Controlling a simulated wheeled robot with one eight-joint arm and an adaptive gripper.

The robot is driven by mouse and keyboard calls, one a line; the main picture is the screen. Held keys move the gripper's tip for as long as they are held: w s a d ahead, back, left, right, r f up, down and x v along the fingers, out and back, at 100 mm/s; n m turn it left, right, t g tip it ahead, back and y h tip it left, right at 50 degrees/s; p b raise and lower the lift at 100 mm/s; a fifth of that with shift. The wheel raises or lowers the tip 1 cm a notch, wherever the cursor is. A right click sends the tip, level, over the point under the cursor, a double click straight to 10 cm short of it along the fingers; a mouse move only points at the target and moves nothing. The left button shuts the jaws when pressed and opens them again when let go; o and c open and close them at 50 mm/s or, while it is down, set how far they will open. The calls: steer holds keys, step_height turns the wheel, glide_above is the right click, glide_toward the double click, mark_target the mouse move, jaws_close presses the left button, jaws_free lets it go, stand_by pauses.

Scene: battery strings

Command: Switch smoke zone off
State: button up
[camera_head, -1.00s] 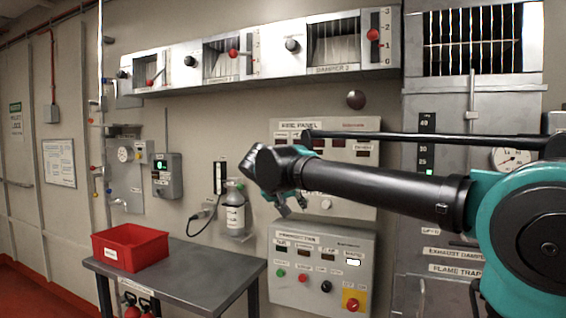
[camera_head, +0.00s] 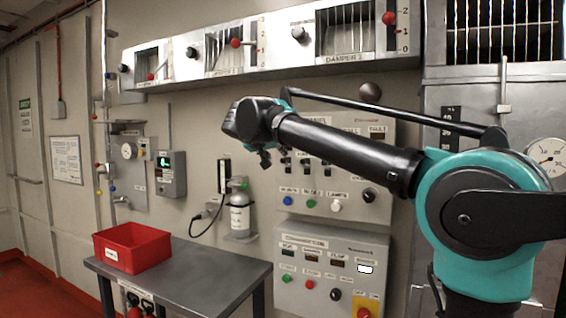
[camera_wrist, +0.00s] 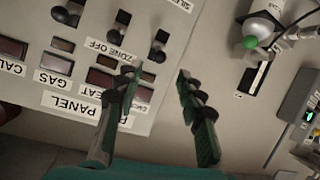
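The fire panel (camera_head: 376,205) is on the wall behind my arm in the head view. It also fills the upper left of the wrist view (camera_wrist: 110,62), upside down. A "ZONE OFF" label (camera_wrist: 103,47) sits by a row of black toggle switches; one toggle (camera_wrist: 157,45) is nearest my fingers, others (camera_wrist: 112,27) are further left. Which toggle is smoke I cannot read. My gripper (camera_wrist: 157,75) is open and empty, its fingers apart in front of the panel's edge. In the head view my gripper (camera_head: 265,158) is small and partly hidden by my wrist.
A lower control panel (camera_head: 335,295) sits below. A white bottle (camera_head: 239,215) hangs left of the panels, above a grey table (camera_head: 205,270) with a red bin (camera_head: 131,248). The damper row (camera_head: 270,45) runs above my arm.

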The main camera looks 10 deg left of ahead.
mark_target(282, 160)
steer(key=x, duration=0.8)
steer(key=shift+w+d+f, duration=0.1)
steer(key=shift+w+f, duration=0.1)
steer(key=shift+w, duration=0.15)
steer(key=shift+c, duration=0.2)
jaws_close()
